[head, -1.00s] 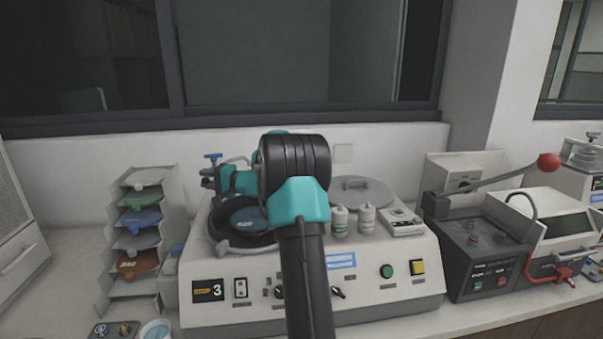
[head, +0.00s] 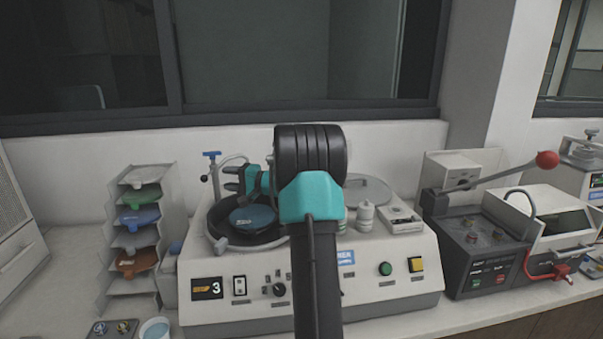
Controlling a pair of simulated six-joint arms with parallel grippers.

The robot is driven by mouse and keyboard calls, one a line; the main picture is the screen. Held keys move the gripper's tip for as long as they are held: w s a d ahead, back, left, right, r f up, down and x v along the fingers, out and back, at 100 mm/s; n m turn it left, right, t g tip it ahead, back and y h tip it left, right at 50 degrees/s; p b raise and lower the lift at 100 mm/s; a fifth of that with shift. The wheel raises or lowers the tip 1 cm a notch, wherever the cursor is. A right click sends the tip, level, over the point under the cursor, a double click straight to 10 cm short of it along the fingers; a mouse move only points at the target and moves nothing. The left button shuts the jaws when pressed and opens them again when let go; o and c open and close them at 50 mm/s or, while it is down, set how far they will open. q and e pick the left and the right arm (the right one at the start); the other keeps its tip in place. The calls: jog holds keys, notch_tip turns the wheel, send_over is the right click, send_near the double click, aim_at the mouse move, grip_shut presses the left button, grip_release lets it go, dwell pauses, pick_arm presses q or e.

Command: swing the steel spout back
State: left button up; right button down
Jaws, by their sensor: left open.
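The steel spout (head: 232,158) is a thin curved tube at the back left of the grinder-polisher (head: 320,285). It rises beside a post with a blue tap handle (head: 211,154) and arches to the right over the back of the round bowl (head: 212,222). My left gripper (head: 232,178) is open, its fingers pointing left, just below and in front of the spout's arch. I see nothing between the fingers. Whether a finger touches the tube is too small to tell. My left wrist hides part of the machine's top. My right gripper is not in view.
A blue disc (head: 252,218) lies in the bowl. White bottles (head: 365,216) and a grey round lid (head: 372,192) stand right of my wrist. A rack of coloured discs (head: 140,240) is at left. The dark press (head: 482,260) with a red-knobbed lever is at right.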

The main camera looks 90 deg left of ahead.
pick_arm(q)
jog(key=v, duration=0.9)
jog(key=shift+w, duration=0.3)
